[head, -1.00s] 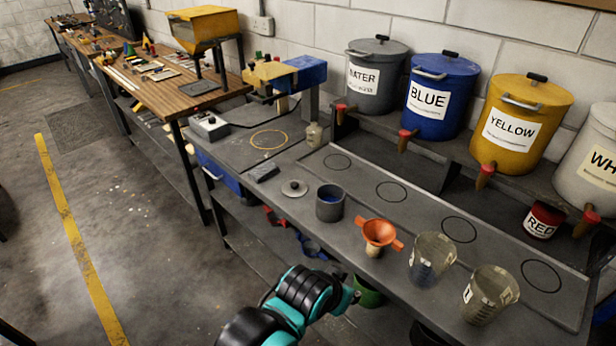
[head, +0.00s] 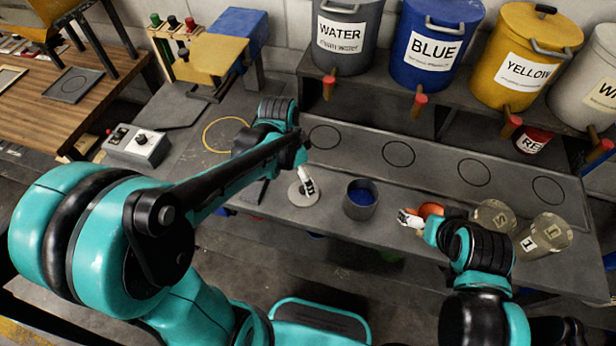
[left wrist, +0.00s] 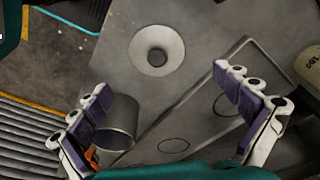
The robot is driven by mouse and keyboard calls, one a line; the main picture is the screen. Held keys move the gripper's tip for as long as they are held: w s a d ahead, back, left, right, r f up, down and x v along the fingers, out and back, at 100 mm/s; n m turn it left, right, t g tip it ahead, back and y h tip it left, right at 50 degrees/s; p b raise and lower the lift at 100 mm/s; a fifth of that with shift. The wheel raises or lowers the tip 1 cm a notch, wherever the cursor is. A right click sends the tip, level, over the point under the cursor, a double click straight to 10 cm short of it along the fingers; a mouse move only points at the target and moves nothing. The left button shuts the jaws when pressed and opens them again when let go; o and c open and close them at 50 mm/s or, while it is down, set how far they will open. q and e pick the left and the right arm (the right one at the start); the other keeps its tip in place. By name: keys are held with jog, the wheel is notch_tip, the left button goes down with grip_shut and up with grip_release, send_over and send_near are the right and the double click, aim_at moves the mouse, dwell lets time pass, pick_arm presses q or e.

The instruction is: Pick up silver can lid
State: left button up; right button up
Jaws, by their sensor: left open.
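The silver can lid (head: 294,194) is a small round disc lying flat on the grey bench. In the left wrist view the lid (left wrist: 143,57) has a dark round centre and lies just beyond my open fingers. My left gripper (head: 306,183) is above the lid and partly covers it in the head view; whether it touches cannot be told. The grey can (head: 360,206), blue inside, stands right of the lid. My right gripper (head: 408,218) is beside the orange funnel (head: 431,210); its fingers are too small to judge.
Two clear cups (head: 545,236) stand at the bench's right. A shelf behind holds the water (head: 345,60), blue (head: 432,75) and yellow (head: 522,95) containers. A control box (head: 145,146) sits left. Printed circles mark clear bench space behind the lid.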

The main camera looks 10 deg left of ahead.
aim_at(303, 190)
pick_arm(q)
jog(key=f+b, duration=0.1)
jog(key=f, duration=0.1)
jog(key=f+b, duration=0.1)
jog(key=f, duration=0.2)
jog(key=d+f+b, duration=0.1)
jog(key=f, duration=0.1)
jog(key=shift+w+f, duration=0.15)
jog(key=shift+f, duration=0.15)
jog(key=shift+r, duration=0.1)
jog(key=c, duration=1.4)
jog(key=shift+c, duration=0.8)
